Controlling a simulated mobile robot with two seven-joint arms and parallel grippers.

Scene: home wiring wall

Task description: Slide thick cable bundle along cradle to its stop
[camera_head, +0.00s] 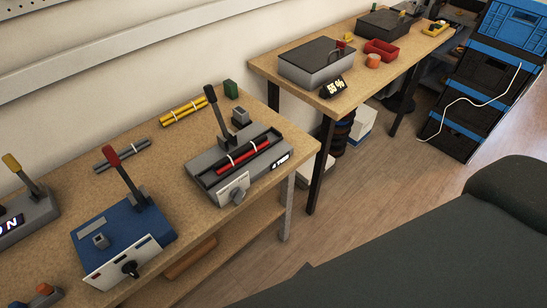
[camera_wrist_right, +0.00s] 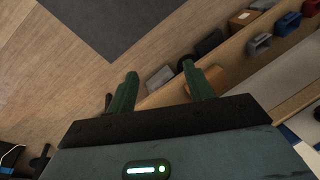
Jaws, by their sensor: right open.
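A red cable bundle (camera_head: 235,162) with a pale tie lies lengthwise in a dark cradle (camera_head: 268,137) on a grey fixture (camera_head: 197,167) on the near workbench. A black lever stands behind the cradle, and a light panel with a knob is on the fixture's front. I cannot make out the stop clearly. My right gripper (camera_wrist_right: 161,83) shows only in the right wrist view. Its two green fingers are apart with nothing between them, above the floor beside the bench. It is away from the bundle. My left gripper is not in view.
A blue fixture with a red lever (camera_head: 120,237) stands left of the grey one. A yellow bundle (camera_head: 183,110) and a grey bundle (camera_head: 122,154) lie behind on the bench. A second bench holds a grey box (camera_head: 315,65). Blue-black crates (camera_head: 485,75) stand at right.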

